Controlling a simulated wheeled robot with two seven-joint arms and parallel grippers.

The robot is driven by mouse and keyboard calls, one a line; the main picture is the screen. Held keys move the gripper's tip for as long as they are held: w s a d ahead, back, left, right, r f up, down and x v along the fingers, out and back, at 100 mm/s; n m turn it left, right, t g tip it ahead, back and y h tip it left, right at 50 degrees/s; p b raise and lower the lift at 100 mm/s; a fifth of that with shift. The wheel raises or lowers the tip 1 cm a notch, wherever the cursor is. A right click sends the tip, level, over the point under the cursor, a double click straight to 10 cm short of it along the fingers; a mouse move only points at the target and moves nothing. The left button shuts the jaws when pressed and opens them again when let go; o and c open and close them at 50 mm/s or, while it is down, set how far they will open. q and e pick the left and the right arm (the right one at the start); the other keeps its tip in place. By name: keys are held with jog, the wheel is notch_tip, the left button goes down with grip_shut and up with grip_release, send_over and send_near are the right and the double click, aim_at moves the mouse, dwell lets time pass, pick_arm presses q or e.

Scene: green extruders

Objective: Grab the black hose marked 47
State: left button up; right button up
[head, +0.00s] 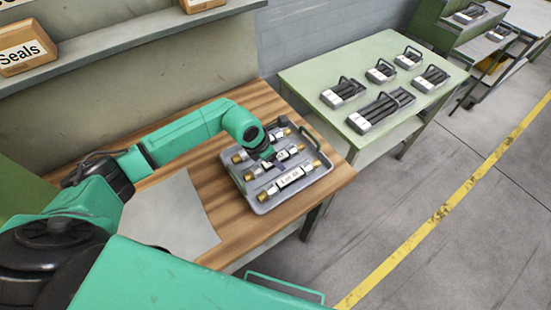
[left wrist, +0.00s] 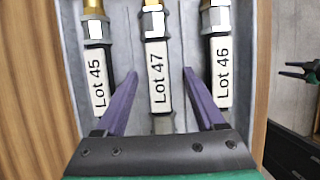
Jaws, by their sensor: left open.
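The hose marked Lot 47 (left wrist: 156,75) lies in the middle of three in the left wrist view, with a white label and a metal collar. The Lot 45 hose (left wrist: 97,82) lies left of it and the Lot 46 hose (left wrist: 220,70) right of it. All three lie in a grey tray (head: 318,177), which stands on the wooden bench in the head view. My left gripper (left wrist: 160,71) is open, its purple fingers on either side of the Lot 47 hose, with gaps visible. In the head view the left gripper (head: 268,158) is over the tray and hides part of the middle hose.
A paper sheet (head: 172,225) lies on the bench left of the tray. A green table (head: 310,72) behind carries several small trays of black parts. A shelf with boxes (head: 25,48) is at upper left. A small green-and-black gripper-like part (left wrist: 300,72) shows at the wrist view's right edge.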

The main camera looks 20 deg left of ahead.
pick_arm(q)
jog(key=shift+a, duration=0.1)
grip_shut()
jog(key=shift+w+r, duration=0.1)
jog(key=shift+r, duration=0.05)
